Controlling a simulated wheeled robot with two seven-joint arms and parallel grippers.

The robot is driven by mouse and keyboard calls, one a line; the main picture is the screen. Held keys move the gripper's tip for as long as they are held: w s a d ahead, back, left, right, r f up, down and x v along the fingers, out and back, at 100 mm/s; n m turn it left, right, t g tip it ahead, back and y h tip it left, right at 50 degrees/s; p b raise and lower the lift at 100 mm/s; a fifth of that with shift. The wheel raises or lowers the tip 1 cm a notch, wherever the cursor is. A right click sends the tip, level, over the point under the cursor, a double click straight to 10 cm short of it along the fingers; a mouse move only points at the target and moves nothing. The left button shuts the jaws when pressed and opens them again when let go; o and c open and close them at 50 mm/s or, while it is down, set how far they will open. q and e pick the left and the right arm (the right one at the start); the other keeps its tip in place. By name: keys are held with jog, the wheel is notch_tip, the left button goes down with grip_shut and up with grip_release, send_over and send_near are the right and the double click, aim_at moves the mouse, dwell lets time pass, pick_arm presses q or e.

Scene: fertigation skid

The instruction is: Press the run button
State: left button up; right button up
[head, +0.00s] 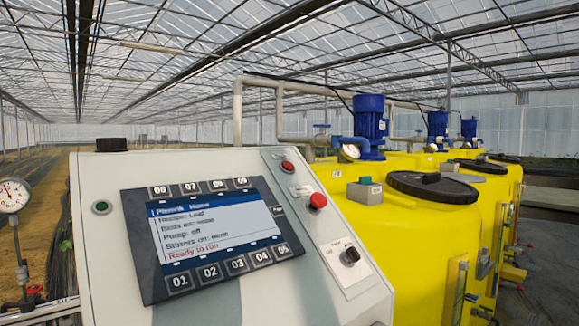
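A grey control panel (110,255) with a sloped face fills the lower middle of the head view. A small round green button (101,207) sits on its left part. A small red button (287,166) and a larger red mushroom button (318,200) sit right of the screen. I cannot read a label that says which one is the run button. The lit screen (215,237) shows several lines, among them "Pump: off", and a last line in red. Numbered keys (210,272) border the screen. Neither of my grippers is in view.
A black selector knob (350,256) is on the panel's lower right. Yellow tanks (415,225) with black lids (433,186) and blue motors (370,123) stand close behind and to the right. A pressure gauge (13,195) on a pipe stands at the far left.

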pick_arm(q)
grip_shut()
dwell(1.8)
